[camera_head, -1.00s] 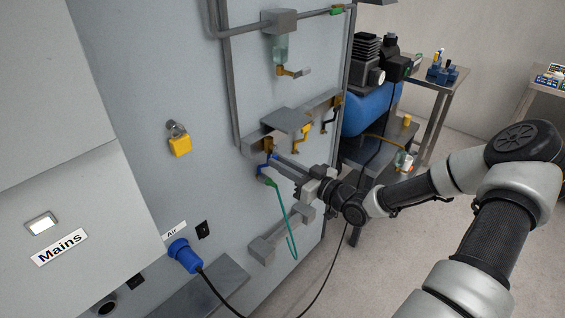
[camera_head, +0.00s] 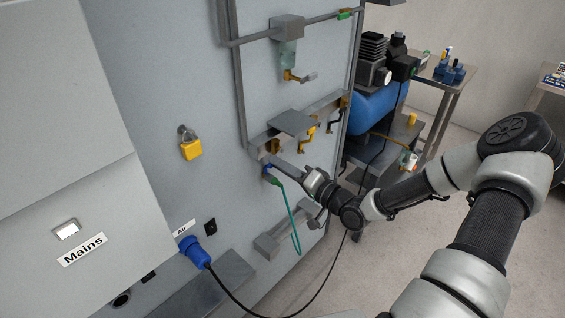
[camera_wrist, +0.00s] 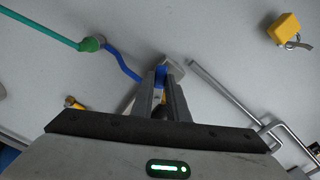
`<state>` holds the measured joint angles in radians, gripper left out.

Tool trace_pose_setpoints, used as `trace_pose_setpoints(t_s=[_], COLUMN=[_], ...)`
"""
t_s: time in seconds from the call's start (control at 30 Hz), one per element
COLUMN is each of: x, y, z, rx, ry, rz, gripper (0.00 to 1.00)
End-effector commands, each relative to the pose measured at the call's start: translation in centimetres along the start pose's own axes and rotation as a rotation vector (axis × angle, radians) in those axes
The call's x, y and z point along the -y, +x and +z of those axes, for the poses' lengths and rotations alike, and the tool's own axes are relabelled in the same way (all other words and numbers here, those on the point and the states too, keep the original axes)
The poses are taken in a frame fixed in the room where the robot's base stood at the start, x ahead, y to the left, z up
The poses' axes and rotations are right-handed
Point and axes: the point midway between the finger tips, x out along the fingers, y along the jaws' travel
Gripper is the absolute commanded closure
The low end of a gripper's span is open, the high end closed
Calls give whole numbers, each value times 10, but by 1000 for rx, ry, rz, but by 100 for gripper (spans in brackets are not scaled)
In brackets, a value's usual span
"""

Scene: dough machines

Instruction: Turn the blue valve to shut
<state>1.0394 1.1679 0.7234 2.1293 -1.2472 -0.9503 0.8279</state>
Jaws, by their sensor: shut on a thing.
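The blue valve (camera_wrist: 124,63) shows in the wrist view as a bent blue lever on the grey panel. One end lies beside a green fitting (camera_wrist: 91,43), and the other runs to between my fingers. My gripper (camera_wrist: 165,72) is shut on the blue valve. In the head view my gripper (camera_head: 270,161) reaches in from the right against the panel. Only a small bit of the blue valve (camera_head: 266,170) shows there, just below my fingertips. The fingers hide the rest of it.
A teal hose (camera_head: 290,218) hangs from the green fitting below my gripper. Yellow and black levers sit on the grey rail to the right. A yellow padlock (camera_head: 191,150) hangs on the panel to the left. A blue compressor tank (camera_head: 377,110) stands behind my arm.

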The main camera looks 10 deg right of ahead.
Motion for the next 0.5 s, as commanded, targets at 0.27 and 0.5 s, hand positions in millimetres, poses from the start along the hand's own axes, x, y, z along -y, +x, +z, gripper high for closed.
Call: trace_pose_setpoints(t_s=[0.27,0.5], x=[11,16], y=[0,0], z=[-2,-4], rx=[0,0], ry=[246,408], rz=[1,1], gripper=[100,100])
